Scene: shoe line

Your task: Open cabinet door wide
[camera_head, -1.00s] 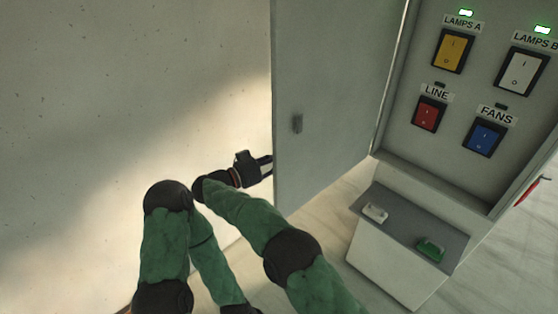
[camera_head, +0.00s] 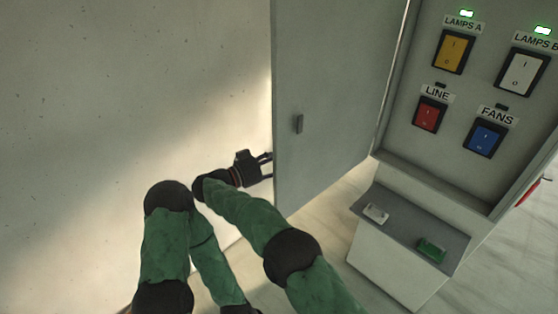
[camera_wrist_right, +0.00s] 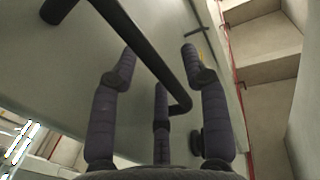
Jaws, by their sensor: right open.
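The grey cabinet door (camera_head: 335,90) stands swung out to the left of the cabinet (camera_head: 400,110), its inner face with a small dark latch piece (camera_head: 298,124) towards the head camera. My right gripper (camera_head: 268,165) is at the door's free edge, fingers apart, tips partly hidden behind the edge. In the right wrist view, a dark bar handle (camera_wrist_right: 145,50) crosses a grey panel and runs between the spread fingers of the right gripper (camera_wrist_right: 160,60). I cannot tell whether they touch it. My left arm bends down at the lower left; its gripper is out of view.
The cabinet panel carries yellow, white, red and blue switches. A low box (camera_head: 390,255) with a grey top stands below it, holding a white and a green piece. A pale wall (camera_head: 120,90) fills the left. Floor shows right of the door.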

